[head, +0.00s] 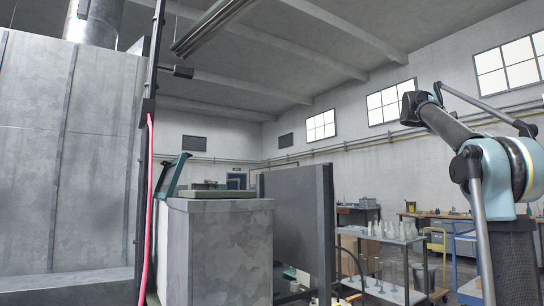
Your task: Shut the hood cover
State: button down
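No part is plainly marked as the hood cover. A flat dark grey panel (300,225) stands upright beside a grey metal block (215,250), and I cannot tell whether the two are joined. A greenish slab (215,193) lies flat on the block, with a tilted teal bracket (172,175) at its left. A large grey metal housing (65,160) with a round duct on top fills the left. A teal and dark jointed arm, which looks like mine, is at the right, apart from all of these. No gripper fingers show.
A dark upright post (150,110) and a pink hose (147,210) stand between housing and block. A trolley (385,240) with several pale bottles is behind the panel at right. Farther back are benches and a yellow cart frame (440,250). The floor is mostly hidden.

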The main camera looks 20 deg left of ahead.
aim_at(179, 162)
jog(key=u, duration=2.3)
jog(key=i, duration=1)
